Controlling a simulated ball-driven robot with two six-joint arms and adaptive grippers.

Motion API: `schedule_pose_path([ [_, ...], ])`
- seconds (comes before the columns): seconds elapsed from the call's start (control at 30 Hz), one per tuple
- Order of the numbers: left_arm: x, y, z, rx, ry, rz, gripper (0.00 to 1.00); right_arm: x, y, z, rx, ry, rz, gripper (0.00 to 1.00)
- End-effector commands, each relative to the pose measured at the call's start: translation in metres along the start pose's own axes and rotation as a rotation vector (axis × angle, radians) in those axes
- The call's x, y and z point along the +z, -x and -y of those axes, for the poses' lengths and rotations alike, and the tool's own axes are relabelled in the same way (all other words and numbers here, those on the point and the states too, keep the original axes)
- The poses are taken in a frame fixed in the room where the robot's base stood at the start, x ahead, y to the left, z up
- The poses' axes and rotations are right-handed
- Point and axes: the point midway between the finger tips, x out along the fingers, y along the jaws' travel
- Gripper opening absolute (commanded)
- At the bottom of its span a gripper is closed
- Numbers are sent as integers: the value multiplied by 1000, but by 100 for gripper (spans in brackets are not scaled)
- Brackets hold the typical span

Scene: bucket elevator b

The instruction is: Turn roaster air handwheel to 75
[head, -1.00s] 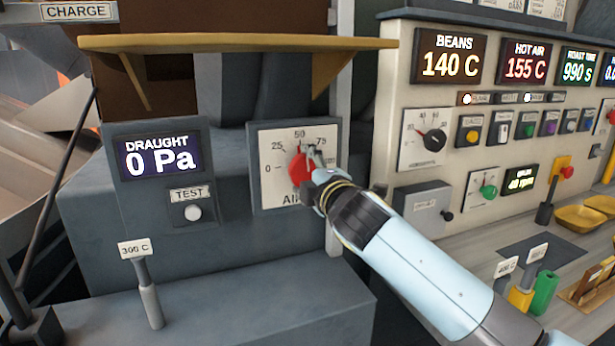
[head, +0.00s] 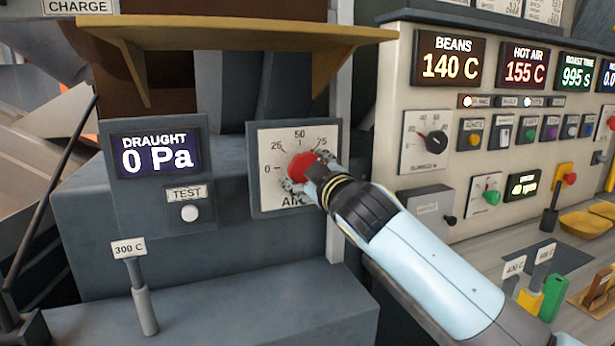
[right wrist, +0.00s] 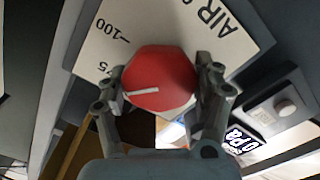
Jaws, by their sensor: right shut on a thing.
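The roaster air handwheel is a red knob (head: 301,166) on a white dial plate (head: 268,190) marked 0, 25, 50 and 75, below the wooden shelf. My right gripper (head: 308,172) reaches it from the lower right and is shut on it, with a finger on either side. In the right wrist view the red knob (right wrist: 160,82) sits between both fingers. Its white pointer line points left, towards the left finger near the 75 label. The finger covers part of the scale there, so I cannot tell the exact reading. My left gripper is not in view.
The draught display (head: 157,157) reads 0 Pa, with a test button (head: 190,212) below it. A wooden shelf (head: 240,32) juts out above the dial. A 300 C lever (head: 143,295) stands at the front left. The control panel (head: 393,110) stands to the right.

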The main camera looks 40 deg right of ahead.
Motion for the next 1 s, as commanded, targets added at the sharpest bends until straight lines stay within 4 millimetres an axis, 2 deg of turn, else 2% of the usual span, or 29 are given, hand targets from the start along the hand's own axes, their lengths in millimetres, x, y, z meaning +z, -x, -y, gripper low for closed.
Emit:
schedule_pose_path([
  [0.23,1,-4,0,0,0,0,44,3,0,2,-4,-62,7,35],
  [0.7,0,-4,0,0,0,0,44,4,0,2,-5,-72,8,36],
  [0.73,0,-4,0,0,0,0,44,4,0,2,-5,-72,8,71],
  [0.9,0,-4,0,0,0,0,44,2,0,2,-3,-71,5,91],
  [1.0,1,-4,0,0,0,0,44,2,0,1,-3,-71,3,91],
])
